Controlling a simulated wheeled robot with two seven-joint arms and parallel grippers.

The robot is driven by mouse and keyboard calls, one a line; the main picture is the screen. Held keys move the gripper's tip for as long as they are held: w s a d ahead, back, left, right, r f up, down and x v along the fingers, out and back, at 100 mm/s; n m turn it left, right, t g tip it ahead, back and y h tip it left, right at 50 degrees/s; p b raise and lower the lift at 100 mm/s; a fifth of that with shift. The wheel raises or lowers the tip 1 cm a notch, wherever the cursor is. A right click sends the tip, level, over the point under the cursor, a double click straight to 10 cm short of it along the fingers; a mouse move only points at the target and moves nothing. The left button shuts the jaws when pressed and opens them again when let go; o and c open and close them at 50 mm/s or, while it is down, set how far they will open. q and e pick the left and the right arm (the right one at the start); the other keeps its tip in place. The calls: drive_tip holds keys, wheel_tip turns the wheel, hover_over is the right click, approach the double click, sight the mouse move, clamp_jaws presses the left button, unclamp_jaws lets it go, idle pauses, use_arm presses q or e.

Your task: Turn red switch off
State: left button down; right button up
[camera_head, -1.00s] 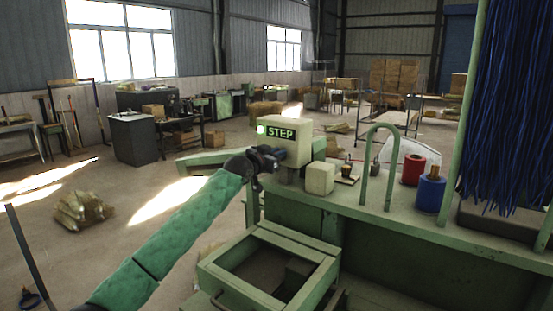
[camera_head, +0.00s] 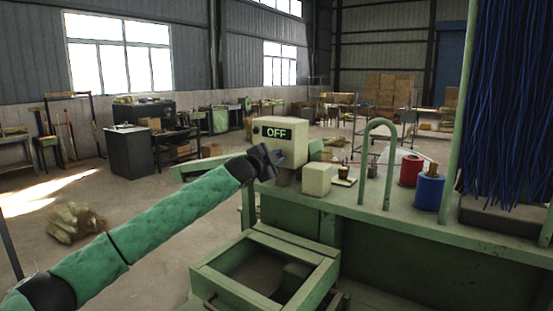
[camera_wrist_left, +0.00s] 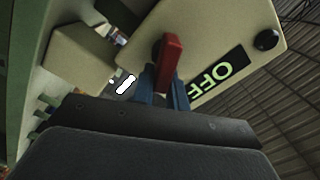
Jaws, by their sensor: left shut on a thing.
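The switch box (camera_head: 281,129) is a cream box on the green machine, and its display reads OFF in green letters. It also shows in the left wrist view (camera_wrist_left: 215,28), where the red switch (camera_wrist_left: 169,62) stands out from its face beside the display. My left gripper (camera_wrist_left: 166,88) has its blue fingers at the lower part of the red switch, one on each side, shut on it. In the head view my left gripper (camera_head: 277,158) is at the front of the box, and my arm hides most of the switch. My right gripper is not in view.
The green machine table (camera_head: 400,219) carries a cream block (camera_head: 317,179), a green hoop (camera_head: 364,165), a red spool (camera_head: 411,170) and a blue spool (camera_head: 428,192). Blue bristles (camera_head: 515,110) hang at the right. An open green frame (camera_head: 235,292) juts out below the box.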

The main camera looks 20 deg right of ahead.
use_arm(q)
drive_tip(key=m, duration=0.1)
drive_tip(key=f+m, duration=0.1)
drive_tip(key=m, duration=0.2)
drive_tip(key=shift+f, duration=0.25)
drive_tip(key=shift+m, duration=0.9)
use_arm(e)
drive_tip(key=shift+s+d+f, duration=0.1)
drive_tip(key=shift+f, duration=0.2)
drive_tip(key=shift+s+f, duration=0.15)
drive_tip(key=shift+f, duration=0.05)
use_arm(q)
drive_tip(key=shift+a, duration=0.1)
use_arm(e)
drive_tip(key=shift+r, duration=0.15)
use_arm(q)
drive_tip(key=c, duration=1.4)
unclamp_jaws()
drive_tip(key=shift+w, duration=0.1)
drive_tip(key=shift+a, duration=0.1)
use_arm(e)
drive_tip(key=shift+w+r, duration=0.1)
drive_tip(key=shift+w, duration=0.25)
use_arm(q)
drive_tip(key=shift+r, duration=0.1)
